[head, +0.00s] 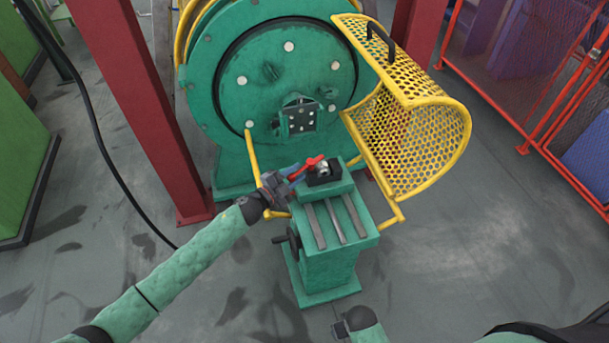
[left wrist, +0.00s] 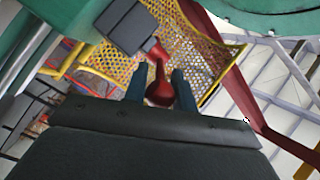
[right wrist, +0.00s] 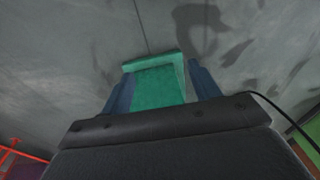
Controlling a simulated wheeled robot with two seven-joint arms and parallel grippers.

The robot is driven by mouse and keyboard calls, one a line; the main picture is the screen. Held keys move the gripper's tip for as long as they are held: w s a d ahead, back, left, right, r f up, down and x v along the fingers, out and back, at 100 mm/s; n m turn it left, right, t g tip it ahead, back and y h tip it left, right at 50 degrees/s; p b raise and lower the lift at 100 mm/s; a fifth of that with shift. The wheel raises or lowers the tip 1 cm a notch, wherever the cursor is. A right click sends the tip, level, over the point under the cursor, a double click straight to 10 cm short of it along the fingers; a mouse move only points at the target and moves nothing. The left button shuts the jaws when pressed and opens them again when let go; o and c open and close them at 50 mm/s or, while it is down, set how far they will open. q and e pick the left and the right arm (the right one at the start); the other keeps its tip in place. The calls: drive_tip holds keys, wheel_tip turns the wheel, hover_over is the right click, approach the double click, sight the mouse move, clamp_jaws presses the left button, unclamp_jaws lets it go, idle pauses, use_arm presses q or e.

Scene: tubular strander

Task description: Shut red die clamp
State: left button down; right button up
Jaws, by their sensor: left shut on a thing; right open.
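The red die clamp handle (head: 306,167) sits on the dark die block (head: 323,173) on top of the green machine stand (head: 330,266). My left gripper (head: 291,176) reaches in from the left and is at the handle's left end. In the left wrist view the red handle's rounded end (left wrist: 160,92) is between the two blue fingers, and my left gripper (left wrist: 159,86) is shut on it. The handle's other end meets the dark block (left wrist: 126,25). My right gripper (right wrist: 161,85) is open and empty, low at the front of the head view.
A yellow mesh guard (head: 425,145) stands swung out right of the stand. The large green round housing (head: 285,80) is behind it. A hand wheel (head: 289,242) sticks out at the stand's left. Red posts (head: 140,100) flank the machine.

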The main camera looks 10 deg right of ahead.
use_arm(q)
drive_tip(key=shift+w+a+m+g+h+b, duration=0.25)
drive_tip(key=shift+w+m+g+h+b, duration=0.3)
drive_tip(key=shift+m+g, duration=0.65)
drive_tip(key=shift+w+a+m+g+h+b, duration=0.2)
drive_tip(key=shift+w+m+g+h+b, duration=0.4)
drive_tip(key=shift+g, duration=0.95)
drive_tip(key=shift+w+a+m+g+h+b, duration=0.25)
drive_tip(key=shift+w+m+g+h, duration=0.3)
drive_tip(key=shift+m+g, duration=0.75)
use_arm(e)
wheel_tip(320, 180, up, 11)
drive_tip(key=w+a, duration=0.1)
drive_tip(key=shift+w, duration=0.4)
use_arm(q)
drive_tip(key=shift+s, duration=0.1)
drive_tip(key=c, duration=1.5)
unclamp_jaws()
drive_tip(key=shift+s+a, duration=0.2)
drive_tip(key=shift+a, duration=1.05)
drive_tip(key=shift+s+a, duration=0.15)
drive_tip(key=shift+a, duration=1.15)
drive_tip(key=shift+s+a, duration=0.2)
drive_tip(key=shift+a, duration=1.05)
use_arm(e)
drive_tip(key=shift+w+f, duration=0.25)
drive_tip(key=shift+f, duration=0.15)
